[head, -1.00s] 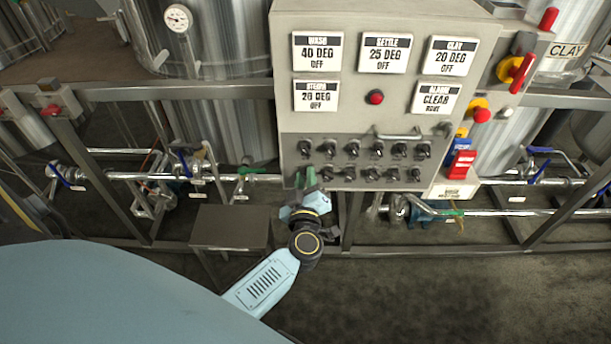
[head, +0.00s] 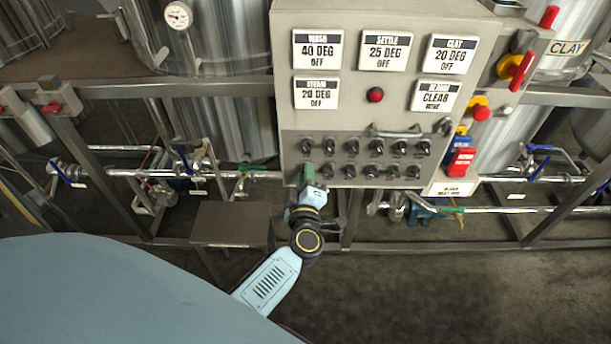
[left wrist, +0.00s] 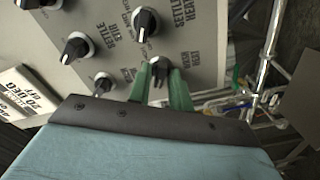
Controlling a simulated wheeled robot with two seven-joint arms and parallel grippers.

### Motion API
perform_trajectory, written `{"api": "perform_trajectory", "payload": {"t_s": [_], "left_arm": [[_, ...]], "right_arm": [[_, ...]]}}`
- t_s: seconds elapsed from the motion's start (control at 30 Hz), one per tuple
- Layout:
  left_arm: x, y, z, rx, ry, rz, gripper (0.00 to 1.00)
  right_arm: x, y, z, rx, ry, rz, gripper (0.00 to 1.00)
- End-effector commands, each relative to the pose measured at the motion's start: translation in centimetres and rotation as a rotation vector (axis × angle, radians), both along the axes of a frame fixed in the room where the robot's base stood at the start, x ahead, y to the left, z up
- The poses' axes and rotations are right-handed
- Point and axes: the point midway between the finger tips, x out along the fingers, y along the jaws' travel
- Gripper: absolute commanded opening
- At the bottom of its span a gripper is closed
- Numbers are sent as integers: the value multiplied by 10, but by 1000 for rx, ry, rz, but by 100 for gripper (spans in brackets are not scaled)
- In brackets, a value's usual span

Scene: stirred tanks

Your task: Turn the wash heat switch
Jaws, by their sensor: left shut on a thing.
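The grey control panel (head: 290,110) carries two rows of black knobs. The wash display (head: 318,50) at its top left reads 40 DEG OFF. My left gripper (head: 306,176) is at the left end of the lower row and hides the knob there in the head view. In the left wrist view, the green fingers of my left gripper (left wrist: 160,84) stand on either side of a small black knob, taken as the wash heat switch (left wrist: 158,70), and are shut on it. My right gripper is not in view.
Other knobs sit close by, such as a black one with a white pointer (left wrist: 146,22). A red button (head: 375,96) and a metal handle (head: 397,131) are above the rows. A grey box (head: 232,223) stands lower left, near my arm.

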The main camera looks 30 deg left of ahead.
Motion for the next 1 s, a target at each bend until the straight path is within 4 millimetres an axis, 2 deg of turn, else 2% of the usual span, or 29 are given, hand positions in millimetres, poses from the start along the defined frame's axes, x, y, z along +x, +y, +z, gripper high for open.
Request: {"api": "perform_trajectory", "payload": {"t_s": [0.13,0.17,0.23,0.5,0.63,0.77,1.0], "left_arm": [[-1,-1,-2,-2,4,-2,0],[-1,-1,-2,-2,4,-2,22],[-1,-1,-2,-2,3,-1,31],[-1,-1,-1,0,2,-1,31],[-8,-6,-1,-1,2,-1,31],[-27,-17,-1,-4,4,-2,31],[-74,-45,-1,-5,6,-1,31]], "right_arm": [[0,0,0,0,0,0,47],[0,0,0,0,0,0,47],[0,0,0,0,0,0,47],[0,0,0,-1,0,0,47],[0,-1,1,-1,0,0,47],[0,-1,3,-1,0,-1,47],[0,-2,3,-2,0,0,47]]}}
